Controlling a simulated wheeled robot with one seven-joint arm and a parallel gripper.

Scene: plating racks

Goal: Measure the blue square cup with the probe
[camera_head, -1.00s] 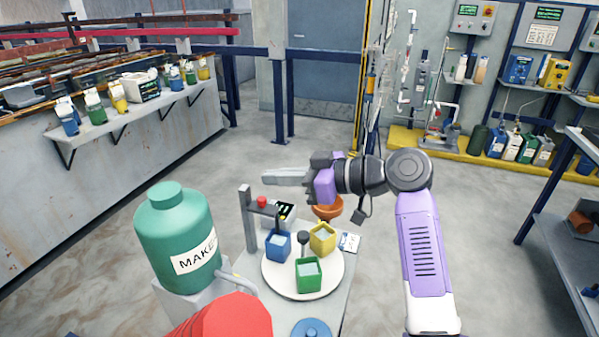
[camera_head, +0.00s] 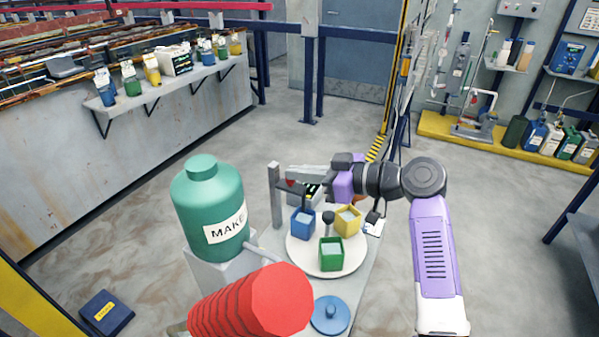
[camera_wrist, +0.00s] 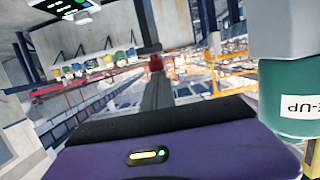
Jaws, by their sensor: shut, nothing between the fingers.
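The blue square cup (camera_head: 303,225) stands upright at the left of a round white plate (camera_head: 298,258), holding pale liquid. A thin dark probe (camera_head: 307,203) appears to hang over it from a grey post stand (camera_head: 276,195); whether its tip is in the cup is unclear. A small red knob (camera_head: 290,183) shows on the stand. My gripper (camera_head: 290,174) is shut and empty, level, pointing left just above the red knob. In the wrist view, my shut fingers (camera_wrist: 157,92) point away and a red thing (camera_wrist: 156,62) shows at their tips.
A yellow cup (camera_head: 348,221) and a green cup (camera_head: 331,256) share the plate, with a black knob (camera_head: 329,216) between them. A green bottle (camera_head: 208,195) stands left, a red ribbed object (camera_head: 260,305) in front, and a blue lid (camera_head: 330,315) front right.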

